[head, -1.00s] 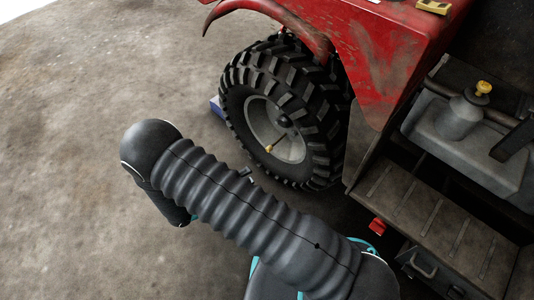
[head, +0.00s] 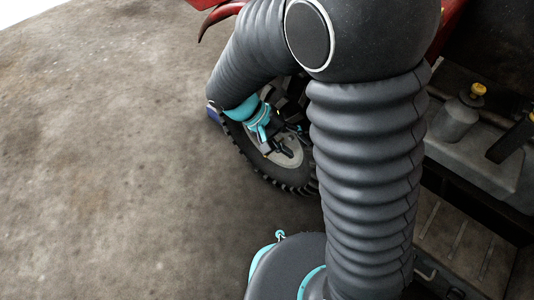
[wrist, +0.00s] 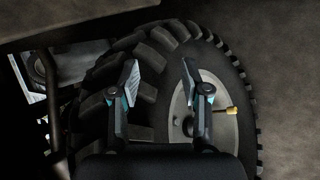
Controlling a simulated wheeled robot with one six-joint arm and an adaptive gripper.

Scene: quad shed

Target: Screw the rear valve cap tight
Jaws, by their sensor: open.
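The yellow valve cap (wrist: 232,110) sits at the end of a valve stem on the pale wheel rim (wrist: 207,95), right of my fingers in the wrist view. How tightly it is seated cannot be told. The knobbly black tire (wrist: 155,90) surrounds the rim. My gripper (wrist: 160,80) is open, with nothing between its fingers, and faces the wheel left of the cap. In the head view my gripper (head: 283,148) is in front of the rim (head: 292,158); my arm hides much of the wheel, and the cap cannot be made out.
The red fender (head: 225,14) overhangs the wheel. The concrete floor (head: 110,160) at left is clear.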

